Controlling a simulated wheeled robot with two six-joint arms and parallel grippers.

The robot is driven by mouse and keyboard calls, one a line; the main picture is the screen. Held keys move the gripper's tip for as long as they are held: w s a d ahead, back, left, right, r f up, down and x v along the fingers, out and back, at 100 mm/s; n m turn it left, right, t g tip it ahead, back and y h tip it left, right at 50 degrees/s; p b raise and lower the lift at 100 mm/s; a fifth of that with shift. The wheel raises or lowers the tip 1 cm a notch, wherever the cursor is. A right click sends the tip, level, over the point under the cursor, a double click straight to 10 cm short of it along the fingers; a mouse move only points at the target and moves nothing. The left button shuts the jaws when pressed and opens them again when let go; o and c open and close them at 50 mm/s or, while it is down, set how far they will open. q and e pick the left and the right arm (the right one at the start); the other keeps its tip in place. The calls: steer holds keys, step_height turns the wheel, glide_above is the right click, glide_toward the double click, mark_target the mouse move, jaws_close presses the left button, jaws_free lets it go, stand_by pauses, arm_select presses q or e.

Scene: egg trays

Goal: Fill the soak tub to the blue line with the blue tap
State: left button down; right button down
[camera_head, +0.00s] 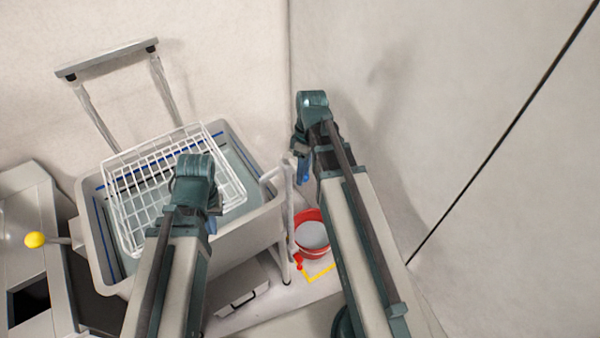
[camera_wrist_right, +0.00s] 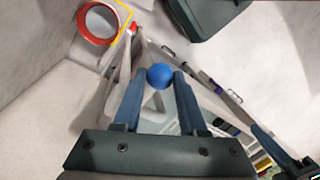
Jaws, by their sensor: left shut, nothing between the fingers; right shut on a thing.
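The grey soak tub (camera_head: 262,218) stands at left centre in the head view, with a blue line (camera_head: 104,228) along its inner wall. A pale grey-blue surface lies inside below the line; I cannot tell its exact level. A white wire basket (camera_head: 128,225) sits over the tub's left part. My right gripper (camera_head: 303,172) is beside a pale pipe (camera_head: 288,215) at the tub's right end. In the right wrist view its fingers (camera_wrist_right: 158,80) are shut on the round blue knob (camera_wrist_right: 160,75). My left gripper (camera_head: 216,202) is shut and empty above the tub's front side.
A red bucket (camera_head: 312,250) stands on the floor right of the tub, by a yellow floor mark (camera_head: 320,273). A yellow knob (camera_head: 35,239) on a lever is at the far left, by a grey unit (camera_head: 25,200). Walls close in behind and right.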

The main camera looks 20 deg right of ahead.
steer(key=shift+w+d, duration=0.1)
steer(key=shift+d, duration=0.05)
stand_by(0.4)
steer(key=shift+c, duration=2.3)
jaws_free()
steer(key=shift+r, duration=0.15)
step_height(320, 180, up, 13)
steer(key=w+d+p, duration=0.1)
steer(key=w+p, duration=0.1)
steer(key=p, duration=1.1)
steer(key=shift+d+r+p, duration=0.15)
steer(key=shift+d+p, duration=0.15)
steer(key=shift+d, duration=0.1)
